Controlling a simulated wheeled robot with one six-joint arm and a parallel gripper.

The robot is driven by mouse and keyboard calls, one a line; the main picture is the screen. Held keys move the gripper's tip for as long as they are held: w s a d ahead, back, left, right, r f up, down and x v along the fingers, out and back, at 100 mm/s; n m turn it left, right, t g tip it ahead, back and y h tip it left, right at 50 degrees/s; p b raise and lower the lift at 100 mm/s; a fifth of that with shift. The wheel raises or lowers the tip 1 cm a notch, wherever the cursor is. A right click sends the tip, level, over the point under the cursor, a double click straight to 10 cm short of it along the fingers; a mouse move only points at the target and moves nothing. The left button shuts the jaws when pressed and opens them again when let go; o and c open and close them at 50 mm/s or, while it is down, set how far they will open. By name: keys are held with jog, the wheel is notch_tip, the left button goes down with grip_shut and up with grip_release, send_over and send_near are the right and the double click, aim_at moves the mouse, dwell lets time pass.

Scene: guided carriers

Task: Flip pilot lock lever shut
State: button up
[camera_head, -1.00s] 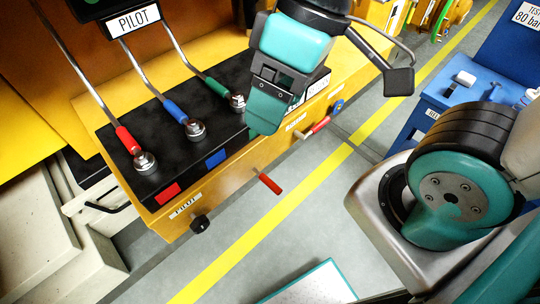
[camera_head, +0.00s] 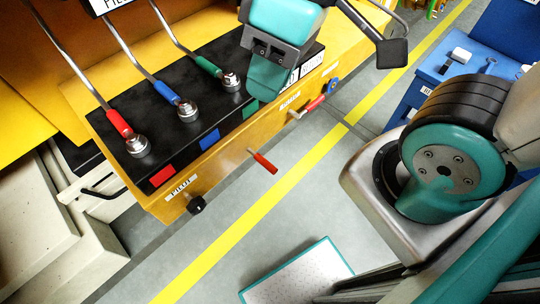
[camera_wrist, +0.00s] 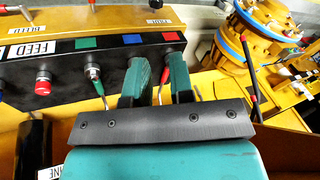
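The pilot label (camera_head: 181,188) is on the front of a yellow panel box (camera_head: 222,158), above a black knob (camera_head: 196,205). A lever with a red grip (camera_head: 262,162) sticks out of that front, right of the label. I cannot tell for sure which part is the pilot lock lever. My gripper (camera_head: 266,88) is over the right part of the box's black top, apart from the red-grip lever. In the wrist view its two teal fingers (camera_wrist: 157,82) stand apart, with a gap between them. No held thing shows.
Red (camera_head: 120,124), blue (camera_head: 168,92) and green (camera_head: 208,66) sleeved lines run down to metal fittings on the black top. Another red-handled lever (camera_head: 310,106) and a blue knob (camera_head: 333,86) are farther right. A blue bench (camera_head: 430,93) stands at right.

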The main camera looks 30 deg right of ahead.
notch_tip(320, 180, down, 10)
jog(key=b, duration=0.8)
jog(key=shift+b, duration=0.3)
grip_shut()
jog(key=shift+r, duration=0.3)
